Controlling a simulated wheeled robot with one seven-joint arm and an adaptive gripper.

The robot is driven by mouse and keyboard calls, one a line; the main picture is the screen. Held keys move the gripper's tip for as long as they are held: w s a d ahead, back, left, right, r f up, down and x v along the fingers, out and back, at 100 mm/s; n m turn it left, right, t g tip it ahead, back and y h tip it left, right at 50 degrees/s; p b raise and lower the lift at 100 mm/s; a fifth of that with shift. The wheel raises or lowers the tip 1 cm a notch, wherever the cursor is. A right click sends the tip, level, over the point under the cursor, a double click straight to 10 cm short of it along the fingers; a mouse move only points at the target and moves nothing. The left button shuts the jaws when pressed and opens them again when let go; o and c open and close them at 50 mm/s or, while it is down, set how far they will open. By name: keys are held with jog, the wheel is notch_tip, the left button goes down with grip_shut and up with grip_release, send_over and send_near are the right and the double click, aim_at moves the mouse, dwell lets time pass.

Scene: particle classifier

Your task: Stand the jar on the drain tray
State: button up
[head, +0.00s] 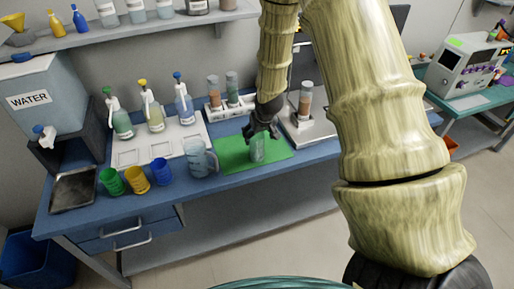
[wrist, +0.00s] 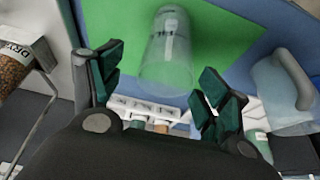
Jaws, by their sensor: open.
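A clear glass jar (head: 257,149) stands on the green mat (head: 228,155) on the blue bench. It also shows in the wrist view (wrist: 168,52), ahead of and between my spread fingers. My gripper (head: 261,132) is open and points down just above the jar; it also shows in the wrist view (wrist: 160,82). I cannot tell whether a finger touches the jar. The drain tray (head: 74,190), a dark flat metal tray, lies at the bench's left end below the water dispenser's tap, with nothing on it.
A clear pitcher (head: 201,160) stands just left of the mat. Green (head: 111,181), yellow (head: 137,180) and blue (head: 161,172) cups line the front edge between pitcher and tray. The water dispenser (head: 42,92) overhangs the left end.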

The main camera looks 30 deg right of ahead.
aim_at(256, 139)
jog(key=shift+w+f, duration=0.15)
jog(key=shift+f, duration=0.3)
jog(key=shift+f, duration=0.1)
jog(key=shift+a+p+x, duration=0.25)
jog(key=shift+p+x, duration=0.8)
jog(key=shift+x, duration=0.15)
jog(key=shift+p+x, duration=0.4)
jog(key=shift+x, duration=0.9)
jog(key=c, duration=1.1)
jog(key=shift+c, duration=0.2)
